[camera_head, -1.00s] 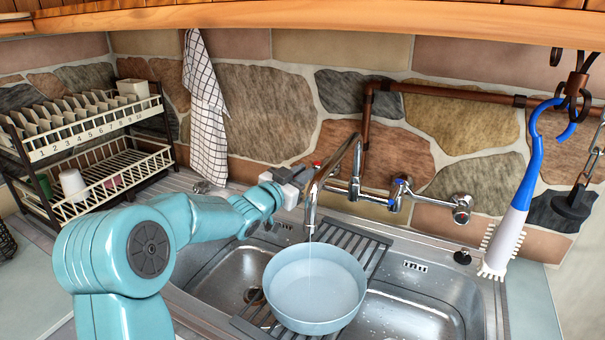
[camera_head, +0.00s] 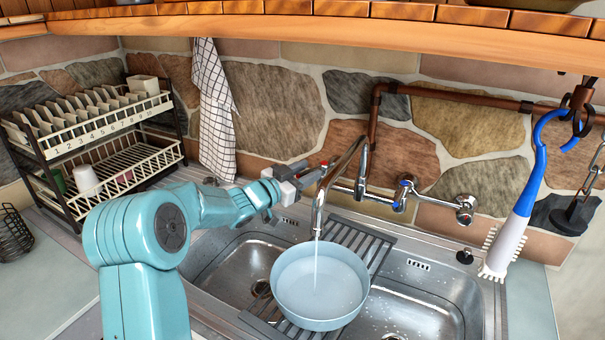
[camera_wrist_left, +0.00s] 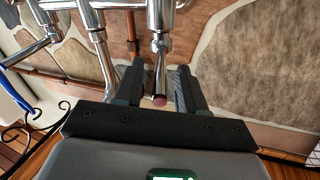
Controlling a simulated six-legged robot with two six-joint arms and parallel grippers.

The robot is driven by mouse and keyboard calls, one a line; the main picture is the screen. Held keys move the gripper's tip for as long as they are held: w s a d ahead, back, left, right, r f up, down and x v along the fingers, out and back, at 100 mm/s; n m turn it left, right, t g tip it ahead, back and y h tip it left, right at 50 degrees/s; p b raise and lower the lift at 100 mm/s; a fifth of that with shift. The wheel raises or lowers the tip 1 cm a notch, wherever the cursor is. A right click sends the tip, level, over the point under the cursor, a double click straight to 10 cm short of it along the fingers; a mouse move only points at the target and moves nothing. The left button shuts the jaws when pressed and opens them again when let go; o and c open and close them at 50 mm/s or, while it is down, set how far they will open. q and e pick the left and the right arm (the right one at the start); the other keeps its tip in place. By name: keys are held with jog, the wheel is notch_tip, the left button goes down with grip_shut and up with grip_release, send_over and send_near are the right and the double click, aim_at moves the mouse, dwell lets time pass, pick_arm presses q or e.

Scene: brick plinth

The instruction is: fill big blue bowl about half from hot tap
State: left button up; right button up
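The big blue bowl (camera_head: 318,317) stands upright on the dark slatted rack across the sink, under the spout (camera_head: 319,208). A stream of water (camera_head: 315,262) falls from the spout into it. Water seems to cover its bottom; the exact depth is hard to tell. The red-marked hot tap handle (camera_head: 323,164) is left of the spout; its red end (camera_wrist_left: 159,99) shows in the left wrist view. My left gripper (camera_head: 308,174) is at this handle. In the wrist view its fingers (camera_wrist_left: 160,88) stand apart, one on each side of the handle, with gaps. My right gripper is not in view.
The blue-marked tap (camera_head: 404,184) is on the wall to the right. A blue-and-white brush (camera_head: 512,230) hangs at the right. A dish rack (camera_head: 95,135) and a checked towel (camera_head: 216,115) are at the left. Sink basins (camera_head: 228,272) flank the slatted rack (camera_head: 375,255).

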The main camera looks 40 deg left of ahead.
pick_arm(q)
jog(key=s+b, duration=0.3)
jog(key=s, duration=1.3)
jog(key=shift+s, duration=0.2)
jog(key=shift+a, duration=0.1)
